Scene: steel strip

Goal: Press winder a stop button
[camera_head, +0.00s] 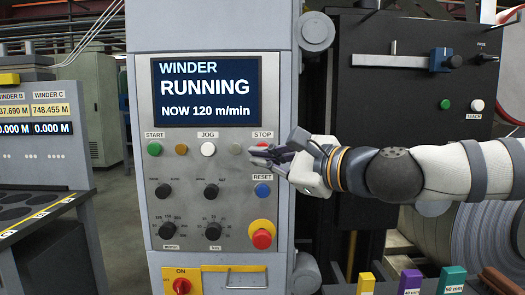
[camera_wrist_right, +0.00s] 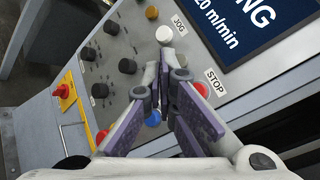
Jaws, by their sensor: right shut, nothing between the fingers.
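The winder panel (camera_head: 215,185) faces me, with a display (camera_head: 206,92) reading "WINDER RUNNING NOW 120 m/min". The STOP label (camera_head: 262,135) is at the panel's upper right. The red stop button below it is mostly covered by my right gripper in the head view. In the right wrist view, part of the red stop button (camera_wrist_right: 200,117) shows beside a finger, near its STOP label. My right gripper (camera_head: 254,152) is shut and empty, its fingertips in front of the panel by the stop button; I cannot tell whether they touch. Its fingers also show in the wrist view (camera_wrist_right: 165,62). My left gripper is out of view.
Nearby are a green start button (camera_head: 154,149), a white jog button (camera_head: 208,149), a blue reset button (camera_head: 262,190) and a red emergency knob (camera_head: 262,238). Dark rotary knobs (camera_head: 212,231) fill the lower panel. A black machine plate (camera_head: 410,95) stands at right.

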